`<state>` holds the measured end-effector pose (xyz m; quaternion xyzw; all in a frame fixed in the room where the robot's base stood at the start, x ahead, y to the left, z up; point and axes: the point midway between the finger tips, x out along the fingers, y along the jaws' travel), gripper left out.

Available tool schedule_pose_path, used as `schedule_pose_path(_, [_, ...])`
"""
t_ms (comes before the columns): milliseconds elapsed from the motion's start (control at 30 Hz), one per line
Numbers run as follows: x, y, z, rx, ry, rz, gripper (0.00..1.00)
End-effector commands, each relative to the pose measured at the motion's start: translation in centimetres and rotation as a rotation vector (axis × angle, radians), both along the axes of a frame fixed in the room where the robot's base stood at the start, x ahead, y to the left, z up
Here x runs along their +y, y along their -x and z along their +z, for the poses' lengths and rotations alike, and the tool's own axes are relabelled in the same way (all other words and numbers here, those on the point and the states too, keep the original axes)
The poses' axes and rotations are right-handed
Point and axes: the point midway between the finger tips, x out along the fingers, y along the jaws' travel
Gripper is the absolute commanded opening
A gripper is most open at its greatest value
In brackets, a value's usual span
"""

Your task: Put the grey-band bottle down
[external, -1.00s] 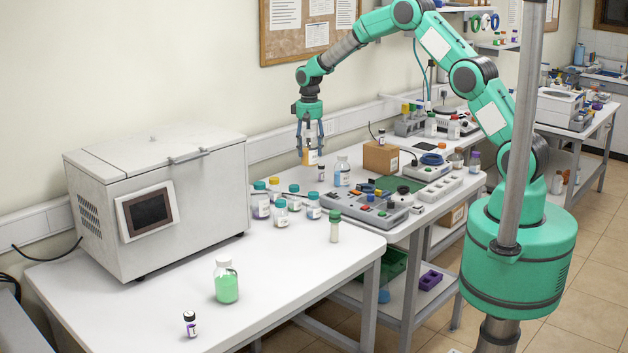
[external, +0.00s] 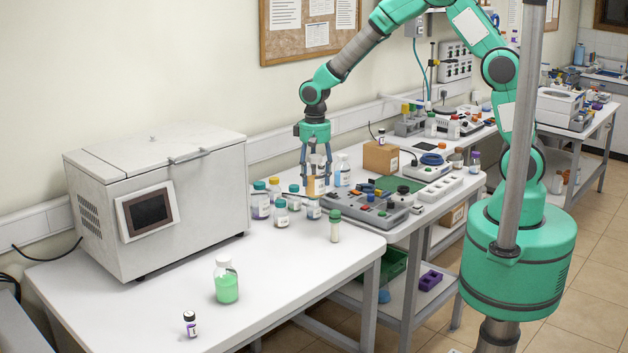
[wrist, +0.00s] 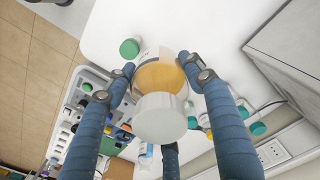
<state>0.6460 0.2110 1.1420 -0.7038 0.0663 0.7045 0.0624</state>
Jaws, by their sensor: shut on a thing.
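The bottle in my grip (external: 316,187) holds amber liquid, and in the wrist view (wrist: 160,78) it has a pale grey-white cap. I take it to be the grey-band bottle; I cannot make out a band. My gripper (external: 316,182) points down with its blue fingers shut around the bottle's sides. The bottle looks upright, low among the small bottles near the white table's far right end. I cannot tell whether its base touches the white table (external: 290,275), because bottles in front hide it.
Teal-capped bottles (external: 281,217) and yellow-capped bottles stand close to the left. A green-capped vial (external: 335,228) stands nearer the front edge. A grey control box (external: 368,212) is to the right. A large white chest (external: 160,200) fills the left. The table's front is mostly clear.

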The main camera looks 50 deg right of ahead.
Motion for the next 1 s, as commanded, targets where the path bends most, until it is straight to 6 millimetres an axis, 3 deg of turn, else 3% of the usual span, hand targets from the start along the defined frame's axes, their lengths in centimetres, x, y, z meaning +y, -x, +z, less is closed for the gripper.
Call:
schedule_pose_path(200, [2.7, 6.1, -0.2, -0.002, -0.001, 0.010, 0.12])
schedule_pose_path(500, [4.8, 14.1, -0.9, -0.001, 0.000, 0.015, 0.12])
schedule_pose_path(1000, [5.5, 20.4, -1.6, -0.001, -0.001, 0.020, 0.12])
